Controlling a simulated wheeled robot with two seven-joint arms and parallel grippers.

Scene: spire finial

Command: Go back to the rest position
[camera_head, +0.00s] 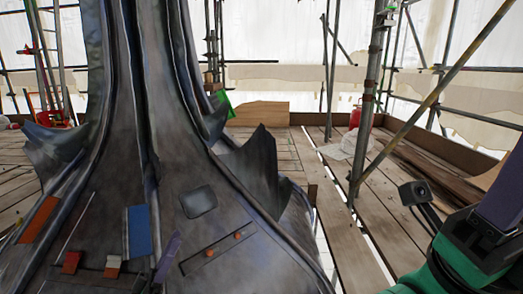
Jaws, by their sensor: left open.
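On the finial's base are an orange plate (38,220), a blue plate (138,231), a purple piece (167,257) and small red blocks (71,262). A scaffold pole (367,105) and a diagonal tube (438,88) stand right of centre. The plank floor (345,240) between is mostly clear.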

